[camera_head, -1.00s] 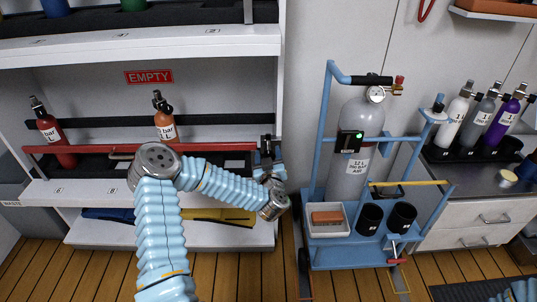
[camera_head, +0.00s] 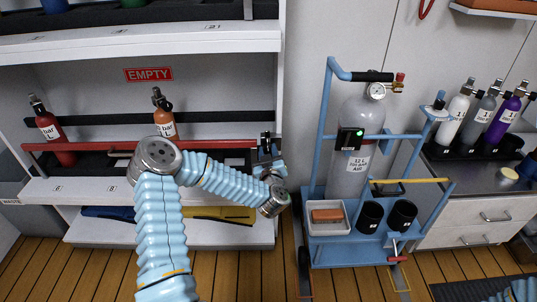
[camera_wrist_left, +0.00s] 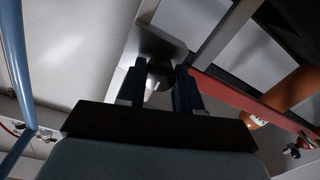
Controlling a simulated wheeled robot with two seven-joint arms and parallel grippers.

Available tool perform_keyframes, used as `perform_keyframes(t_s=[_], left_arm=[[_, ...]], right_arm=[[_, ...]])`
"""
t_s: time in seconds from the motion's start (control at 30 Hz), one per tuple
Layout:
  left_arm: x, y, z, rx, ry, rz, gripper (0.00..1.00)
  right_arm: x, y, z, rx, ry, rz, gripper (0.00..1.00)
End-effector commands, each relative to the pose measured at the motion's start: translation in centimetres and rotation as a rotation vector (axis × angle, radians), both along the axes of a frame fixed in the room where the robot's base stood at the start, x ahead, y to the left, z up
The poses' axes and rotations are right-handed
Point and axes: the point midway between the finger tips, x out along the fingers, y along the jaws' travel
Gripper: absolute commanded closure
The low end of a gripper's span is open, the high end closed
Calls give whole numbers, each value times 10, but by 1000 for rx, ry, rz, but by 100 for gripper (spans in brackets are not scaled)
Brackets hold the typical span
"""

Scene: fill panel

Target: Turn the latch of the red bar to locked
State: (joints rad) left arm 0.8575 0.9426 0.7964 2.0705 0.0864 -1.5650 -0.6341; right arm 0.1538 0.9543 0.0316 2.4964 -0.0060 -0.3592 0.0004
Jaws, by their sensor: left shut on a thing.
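The red bar (camera_head: 85,146) runs across the front of the shelf with the bottles. It also shows in the left wrist view (camera_wrist_left: 232,97), slanting down to the right from beside my fingers. My left gripper (camera_head: 266,145) is at the bar's right end, by the shelf's right upright. In the left wrist view, my left gripper (camera_wrist_left: 160,82) is shut on the latch (camera_wrist_left: 159,72), a dark rounded piece between the two fingers in front of a pale metal plate. The fingers hide much of the latch, so I cannot tell its turn. My right gripper is out of view.
Right of the shelf stands a blue cart (camera_head: 325,90) with a grey cylinder (camera_head: 350,175). A counter (camera_head: 480,180) with several bottles is at the far right.

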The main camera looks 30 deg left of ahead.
Motion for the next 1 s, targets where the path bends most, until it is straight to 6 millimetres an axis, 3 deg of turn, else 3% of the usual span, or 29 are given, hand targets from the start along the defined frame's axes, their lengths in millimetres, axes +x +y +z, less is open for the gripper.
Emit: perform_keyframes(t_s=[0.4,1.0], left_arm=[[0,0,-4,-260,-167,0,97],[-1,1,-7,-750,-465,0,97]], right_arm=[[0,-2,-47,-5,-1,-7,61],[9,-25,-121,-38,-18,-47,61]])
